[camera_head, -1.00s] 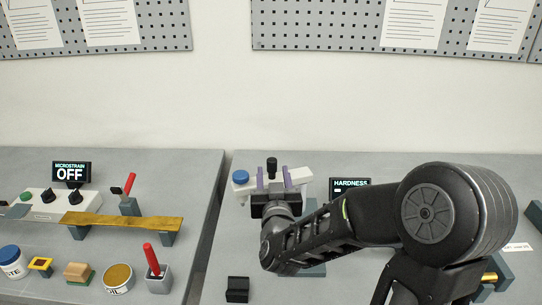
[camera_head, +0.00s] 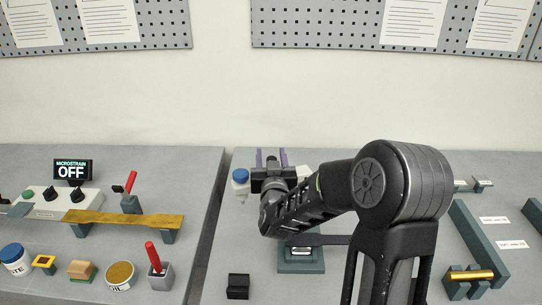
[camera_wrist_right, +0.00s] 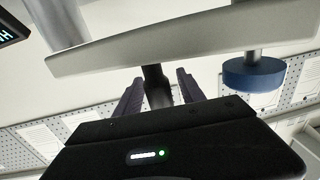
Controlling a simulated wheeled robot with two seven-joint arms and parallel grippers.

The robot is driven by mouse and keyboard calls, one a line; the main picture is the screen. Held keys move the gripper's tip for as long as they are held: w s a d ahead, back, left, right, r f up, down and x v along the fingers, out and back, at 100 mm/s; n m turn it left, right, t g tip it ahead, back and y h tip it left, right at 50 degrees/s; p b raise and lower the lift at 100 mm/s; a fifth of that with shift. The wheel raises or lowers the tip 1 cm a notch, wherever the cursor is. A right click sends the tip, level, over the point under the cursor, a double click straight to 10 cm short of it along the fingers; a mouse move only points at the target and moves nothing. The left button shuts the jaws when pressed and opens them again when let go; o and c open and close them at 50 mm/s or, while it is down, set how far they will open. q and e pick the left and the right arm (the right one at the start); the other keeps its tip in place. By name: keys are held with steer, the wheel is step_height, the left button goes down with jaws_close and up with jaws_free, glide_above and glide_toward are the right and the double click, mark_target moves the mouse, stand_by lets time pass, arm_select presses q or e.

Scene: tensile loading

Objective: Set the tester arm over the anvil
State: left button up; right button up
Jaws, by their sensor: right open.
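The tester arm is a pale beam, partly hidden behind my gripper in the head view. A blue cap (camera_head: 240,175) hangs at its left end. In the right wrist view the beam (camera_wrist_right: 180,42) crosses the top, and the blue cap (camera_wrist_right: 253,74) is at right. My right gripper (camera_head: 272,157) is at the beam. Its purple fingers are open, and in the wrist view (camera_wrist_right: 158,90) they stand on either side of a dark upright handle (camera_wrist_right: 156,84). I cannot tell whether they touch it. I cannot make out the anvil. My left gripper is out of view.
A dark grey fixture (camera_head: 301,265) and a small black block (camera_head: 238,287) stand in front on the right bench. A long grey bar (camera_head: 478,240) lies at right. The left bench holds a MICROSTRAIN display (camera_head: 72,169) and a gold strip (camera_head: 125,219). A gap separates the benches.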

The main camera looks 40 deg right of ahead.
jaws_close()
stand_by(0.3)
stand_by(1.0)
